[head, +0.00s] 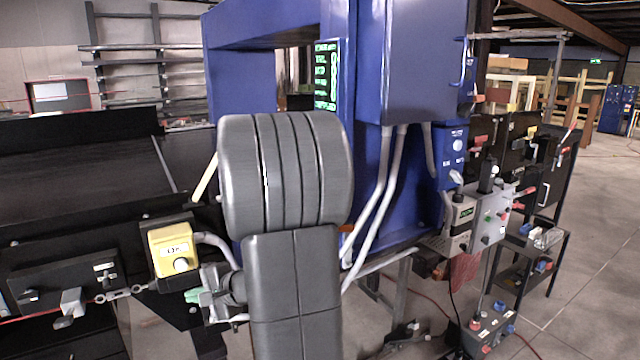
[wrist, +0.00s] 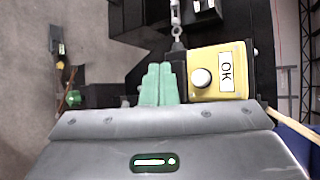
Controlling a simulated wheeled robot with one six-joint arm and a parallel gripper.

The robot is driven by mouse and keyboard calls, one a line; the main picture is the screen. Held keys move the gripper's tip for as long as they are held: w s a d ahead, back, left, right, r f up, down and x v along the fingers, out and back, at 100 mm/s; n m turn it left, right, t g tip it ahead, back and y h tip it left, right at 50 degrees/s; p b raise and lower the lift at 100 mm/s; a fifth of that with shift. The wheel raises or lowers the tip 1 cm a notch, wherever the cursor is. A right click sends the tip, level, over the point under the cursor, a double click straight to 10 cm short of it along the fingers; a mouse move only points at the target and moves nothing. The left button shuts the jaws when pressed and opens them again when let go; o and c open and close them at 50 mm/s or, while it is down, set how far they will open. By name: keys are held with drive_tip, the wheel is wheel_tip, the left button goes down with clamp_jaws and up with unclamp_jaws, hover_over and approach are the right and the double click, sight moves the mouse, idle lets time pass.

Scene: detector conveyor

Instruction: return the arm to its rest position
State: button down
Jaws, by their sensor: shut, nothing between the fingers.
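My gripper shows in the wrist view (wrist: 159,72), its two green fingers side by side and shut, with nothing between them. In the head view its green fingertips (head: 194,296) show low at left, partly hidden behind my grey arm links. The fingers are just below the yellow box (head: 170,250) in the head view. In the wrist view the yellow box (wrist: 220,72), with a white round button and an OK label, is right beside the fingers. I cannot tell whether they touch it.
A blue detector machine (head: 425,60) with a green-text screen (head: 326,75) stands behind my arm. A black conveyor (head: 80,150) runs left. A grey control box (head: 490,215) and a black side shelf (head: 535,245) stand at right. Open floor (head: 590,290) lies at far right.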

drive_tip(key=shift+w, duration=0.1)
drive_tip(key=w+a, duration=0.1)
drive_tip(key=w+p, duration=0.1)
drive_tip(key=w, duration=0.1)
drive_tip(key=w+a, duration=0.1)
drive_tip(key=shift+w+a+r+p, duration=0.25)
drive_tip(key=shift+a+p, duration=0.05)
drive_tip(key=shift+a, duration=0.05)
idle(0.4)
